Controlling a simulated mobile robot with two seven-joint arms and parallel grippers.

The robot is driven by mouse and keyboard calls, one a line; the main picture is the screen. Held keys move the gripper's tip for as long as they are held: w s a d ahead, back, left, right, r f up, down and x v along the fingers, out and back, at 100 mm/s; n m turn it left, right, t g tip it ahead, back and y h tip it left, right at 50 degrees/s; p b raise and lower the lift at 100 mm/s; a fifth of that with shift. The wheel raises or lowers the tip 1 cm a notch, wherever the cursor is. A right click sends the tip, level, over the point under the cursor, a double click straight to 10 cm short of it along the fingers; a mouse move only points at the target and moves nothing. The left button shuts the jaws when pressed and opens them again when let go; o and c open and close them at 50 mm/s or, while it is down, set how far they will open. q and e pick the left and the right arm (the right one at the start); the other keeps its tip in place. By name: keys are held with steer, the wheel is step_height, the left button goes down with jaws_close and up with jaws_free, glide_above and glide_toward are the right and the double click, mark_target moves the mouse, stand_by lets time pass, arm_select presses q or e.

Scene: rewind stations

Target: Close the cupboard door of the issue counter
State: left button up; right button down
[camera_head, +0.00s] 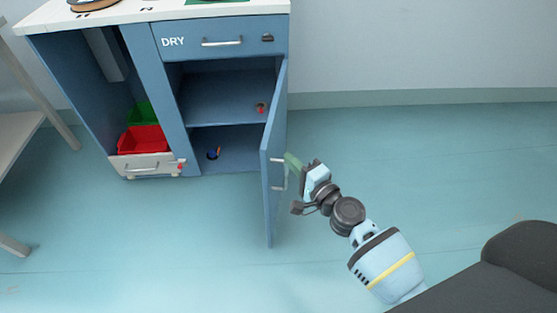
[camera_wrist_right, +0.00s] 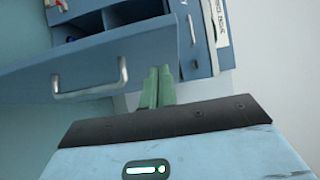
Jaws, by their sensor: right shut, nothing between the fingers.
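The issue counter (camera_head: 172,80) is blue with a white top and stands at the upper left of the head view. Its cupboard door (camera_head: 275,150) is swung wide open toward me, hinged on the right side. The door also shows in the right wrist view (camera_wrist_right: 120,58), with its silver handle (camera_wrist_right: 90,78). My right gripper (camera_head: 290,161) is shut and empty, with its green fingers at the door's right-hand face, near the handle. I cannot tell whether they touch it. In the right wrist view the fingertips (camera_wrist_right: 158,72) overlap the door's edge. My left gripper is not in view.
Inside the cupboard are a shelf (camera_head: 225,105) and small items. A closed DRY drawer (camera_head: 220,40) is above. Red (camera_head: 142,140) and green (camera_head: 142,112) bins sit at the left. The floor (camera_head: 420,160) right of the door is clear. A pale table (camera_head: 20,130) stands far left.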

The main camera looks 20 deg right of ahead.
mark_target(268, 153)
steer(key=shift+w+a, duration=0.4)
steer(key=shift+a, duration=0.45)
steer(key=shift+w+a, duration=0.35)
steer(key=shift+a, duration=0.45)
steer(key=shift+a, duration=0.15)
